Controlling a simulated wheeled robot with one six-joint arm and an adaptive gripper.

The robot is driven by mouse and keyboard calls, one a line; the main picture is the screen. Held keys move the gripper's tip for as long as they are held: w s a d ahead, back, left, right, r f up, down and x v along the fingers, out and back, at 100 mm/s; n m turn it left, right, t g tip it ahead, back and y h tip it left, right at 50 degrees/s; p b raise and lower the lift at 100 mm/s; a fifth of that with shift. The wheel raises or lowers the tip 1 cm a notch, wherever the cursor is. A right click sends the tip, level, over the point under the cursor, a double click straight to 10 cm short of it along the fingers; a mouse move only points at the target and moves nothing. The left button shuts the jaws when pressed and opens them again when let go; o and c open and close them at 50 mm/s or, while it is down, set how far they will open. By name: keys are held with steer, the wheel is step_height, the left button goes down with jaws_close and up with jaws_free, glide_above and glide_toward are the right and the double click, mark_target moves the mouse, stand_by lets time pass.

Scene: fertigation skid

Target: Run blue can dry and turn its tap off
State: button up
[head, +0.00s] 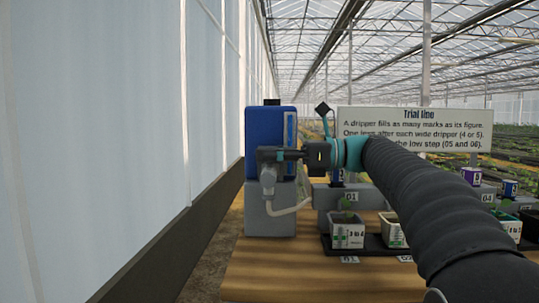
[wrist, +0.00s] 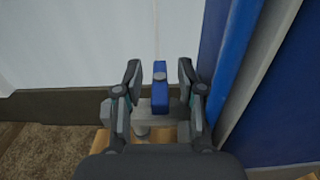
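The blue can (head: 264,128) stands upright on a grey block (head: 268,208) at the left end of the bench. A narrow pale gauge strip (head: 290,130) runs down its right side; its level is too small to read. My gripper (head: 270,155) reaches in front of the can's lower part. In the wrist view my gripper (wrist: 159,72) is open, with one finger on each side of the blue tap handle (wrist: 160,86). A gap shows on both sides of the handle. The tap is hidden behind my gripper in the head view.
Pots (head: 347,232) stand in a dark tray on the wooden bench (head: 300,275). A sign (head: 414,128) titled "Trial line" stands behind. A pale wall (head: 120,120) is close on the left.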

jaws_close()
steer(key=g+p, duration=0.1)
steer(key=p, duration=0.2)
steer(key=shift+r+n, duration=0.3)
steer(key=shift+n, duration=0.1)
steer(key=shift+g+p, duration=0.4)
steer(key=shift+p, duration=0.1)
steer(key=shift+f+n+g+p, duration=0.3)
steer(key=shift+n, duration=0.1)
jaws_free()
steer(key=shift+r, duration=0.1)
step_height(320, 180, up, 10)
steer(key=shift+f, duration=0.1)
